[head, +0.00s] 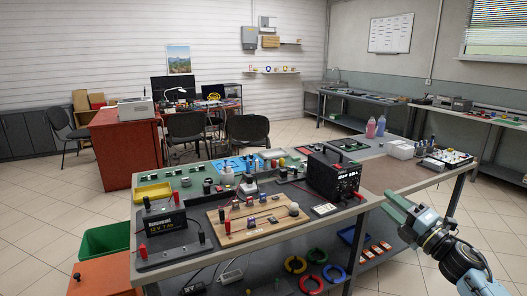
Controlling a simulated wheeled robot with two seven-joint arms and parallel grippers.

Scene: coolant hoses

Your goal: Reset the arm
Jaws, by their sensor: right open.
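My right arm comes in from the lower right. My right gripper (387,206) has greenish fingers and is open, with nothing seen between them. It is at the right front of the workbench (340,222), by the bench edge in the picture. I cannot tell its exact height or distance from the bench. My left gripper is not in view.
The bench carries a black power unit (334,175), a battery (166,225), a wooden board (258,220) and a yellow tray (153,192). Coloured hose rings (311,284) lie on the lower shelf. A green bin (104,240) stands left. Tiled floor (480,225) is open at right.

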